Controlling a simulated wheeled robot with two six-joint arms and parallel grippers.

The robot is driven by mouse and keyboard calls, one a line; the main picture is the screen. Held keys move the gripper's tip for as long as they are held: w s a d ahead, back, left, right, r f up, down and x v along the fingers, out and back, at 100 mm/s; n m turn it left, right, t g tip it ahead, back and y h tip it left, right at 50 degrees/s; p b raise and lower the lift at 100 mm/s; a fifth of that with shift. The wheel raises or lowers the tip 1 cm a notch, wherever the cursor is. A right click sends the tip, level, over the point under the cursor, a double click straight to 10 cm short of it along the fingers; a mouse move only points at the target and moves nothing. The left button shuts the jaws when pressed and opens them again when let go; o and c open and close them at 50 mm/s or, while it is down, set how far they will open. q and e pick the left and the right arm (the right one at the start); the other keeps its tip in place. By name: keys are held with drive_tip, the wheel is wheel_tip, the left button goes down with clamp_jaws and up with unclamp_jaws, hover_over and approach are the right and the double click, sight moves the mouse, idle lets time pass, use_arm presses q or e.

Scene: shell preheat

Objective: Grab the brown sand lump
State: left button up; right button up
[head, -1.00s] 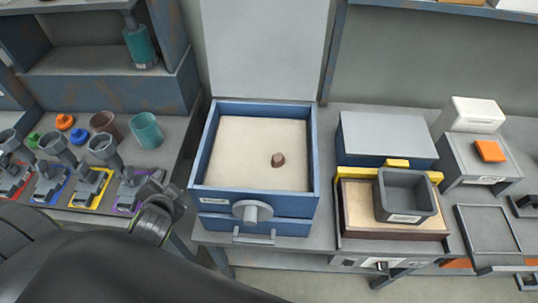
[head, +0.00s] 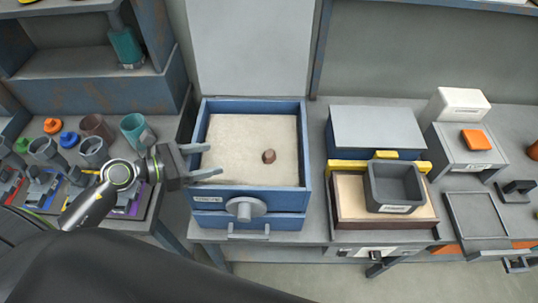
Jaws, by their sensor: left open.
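The brown sand lump (head: 269,156) is a small reddish-brown piece on pale sand, right of the middle of the open blue box (head: 302,150). The box has a round grey knob on its front and its grey lid stands upright behind. My left gripper (head: 215,161) is open and empty, its two fingers pointing right over the box's left wall. It is apart from the lump, which lies to its right. My right gripper does not show.
A dark grey bin (head: 394,182) on a sand-coloured tray stands right of the blue box, with a closed grey-topped box (head: 377,128) behind. Cups and coloured pieces crowd the left bench. The raised lid (head: 250,50) bounds the box's back.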

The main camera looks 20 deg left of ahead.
use_arm(q)
drive_tip(key=shift+s+a+f+m+g, duration=0.1)
drive_tip(key=shift+s+f+m+g, duration=0.05)
drive_tip(key=shift+f+m+g, duration=0.2)
drive_tip(key=shift+f, duration=0.1)
drive_tip(key=p, duration=0.4)
approach(264, 155)
drive_tip(key=x, duration=0.4)
drive_tip(key=shift+r, duration=0.25)
drive_tip(key=p+x, duration=0.1)
drive_tip(key=x, duration=0.4)
drive_tip(key=shift+f, duration=0.1)
drive_tip(key=shift+w+d+f, duration=0.3)
drive_tip(key=shift+d, duration=0.2)
drive_tip(key=shift+c, duration=0.3)
drive_tip(key=c, duration=1.1)
drive_tip(key=shift+o, duration=0.2)
